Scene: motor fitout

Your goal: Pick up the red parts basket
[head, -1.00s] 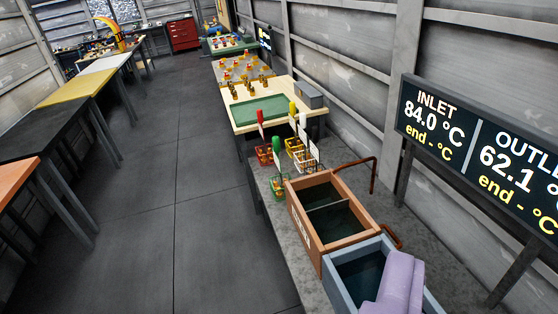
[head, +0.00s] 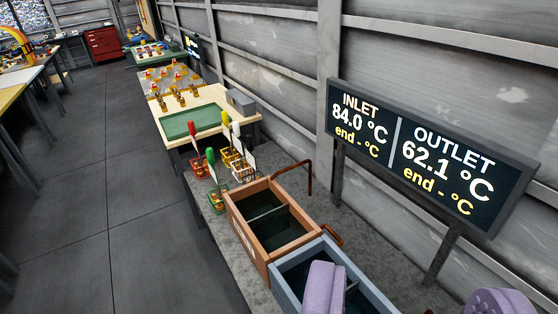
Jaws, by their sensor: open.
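The red parts basket (head: 199,169) is a small open wire basket with a red-topped upright marker. It stands on the grey bench near its left edge, just in front of the green-topped table. What lies inside the basket is too small to tell.
An orange-brown tank (head: 232,211) and a blue-grey tank (head: 372,293) lie nearer. The INLET/OUTLET display (head: 425,150) stands right. The left floor (head: 80,225) is clear.

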